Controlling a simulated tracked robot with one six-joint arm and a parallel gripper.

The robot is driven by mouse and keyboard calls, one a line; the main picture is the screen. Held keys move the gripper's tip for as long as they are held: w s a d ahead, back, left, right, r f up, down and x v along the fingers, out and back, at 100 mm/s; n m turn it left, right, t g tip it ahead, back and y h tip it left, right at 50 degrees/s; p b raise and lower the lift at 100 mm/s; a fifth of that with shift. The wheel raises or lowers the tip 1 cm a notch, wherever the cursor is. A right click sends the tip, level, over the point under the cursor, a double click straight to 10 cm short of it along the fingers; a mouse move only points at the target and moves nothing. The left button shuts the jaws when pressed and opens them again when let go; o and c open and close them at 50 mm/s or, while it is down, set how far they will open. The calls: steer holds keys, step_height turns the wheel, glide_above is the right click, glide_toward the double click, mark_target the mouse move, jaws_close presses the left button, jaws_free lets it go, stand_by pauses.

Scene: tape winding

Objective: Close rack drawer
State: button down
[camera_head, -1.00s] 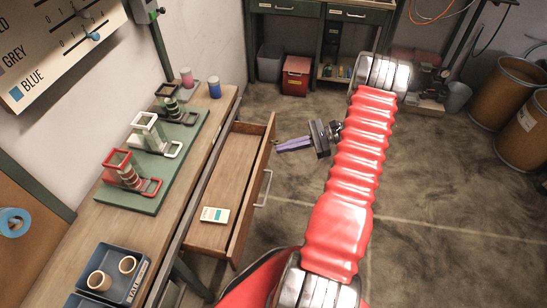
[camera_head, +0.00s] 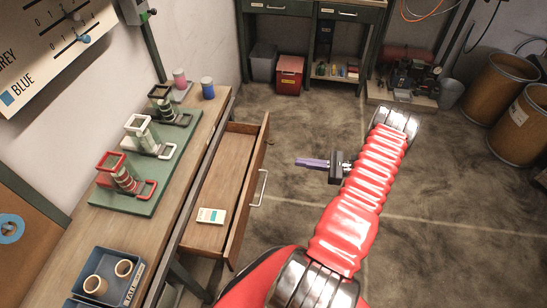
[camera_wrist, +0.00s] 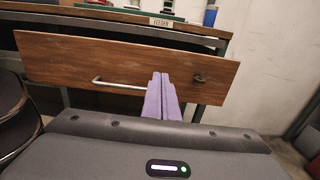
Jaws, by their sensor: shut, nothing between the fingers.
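The rack drawer (camera_head: 228,183) is pulled out from under the wooden bench, and a small white and teal box (camera_head: 211,216) lies inside it near the front end. Its wooden front with a metal handle (camera_head: 259,188) faces right. In the wrist view the drawer front (camera_wrist: 60,62) spans the picture, with the handle (camera_wrist: 115,85) left of my fingers and a dark round fitting (camera_wrist: 199,78) to the right. My gripper (camera_head: 298,162) has purple fingers, shut and empty, pointing left at the drawer front, apart from it in the head view. The fingers (camera_wrist: 162,76) overlap the front in the wrist view.
The bench top (camera_head: 220,100) carries a green board (camera_head: 142,190) with red, white and black winding stands, a blue tray (camera_head: 128,262) with two rolls, and pink and blue spools. A red bin (camera_head: 289,77) stands at the back. Floor right of the drawer is clear.

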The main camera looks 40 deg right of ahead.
mark_target(258, 156)
steer(key=x, duration=1.4)
